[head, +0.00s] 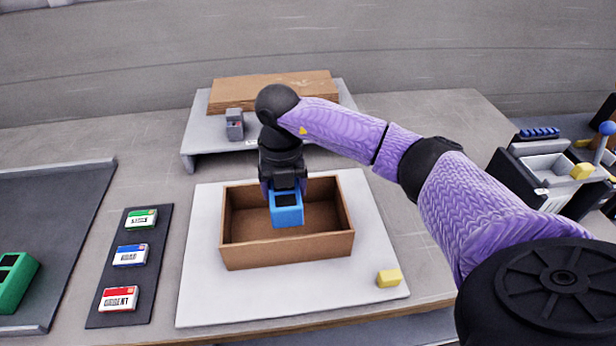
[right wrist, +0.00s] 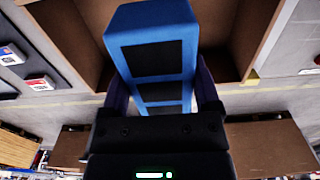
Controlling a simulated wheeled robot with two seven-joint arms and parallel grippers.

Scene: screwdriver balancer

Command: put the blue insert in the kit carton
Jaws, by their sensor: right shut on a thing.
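The blue insert (head: 286,212) is a blue block with dark recessed pockets. My right gripper (head: 284,186) is shut on it and holds it over the open kit carton (head: 290,254). The carton is a brown open-topped box on a white board. In the right wrist view the blue insert (right wrist: 150,30) sits between the fingers, with the carton walls (right wrist: 262,30) around it. Whether the insert's lower end is below the carton rim, I cannot tell. The carton floor in view looks bare. My left gripper is not in view.
A dark strip with green, blue and red labelled cards (head: 130,254) lies left of the white board (head: 200,290). A green block (head: 14,280) is on a dark mat at far left. A yellow block (head: 388,278) lies right of the carton. A raised shelf (head: 200,130) stands behind.

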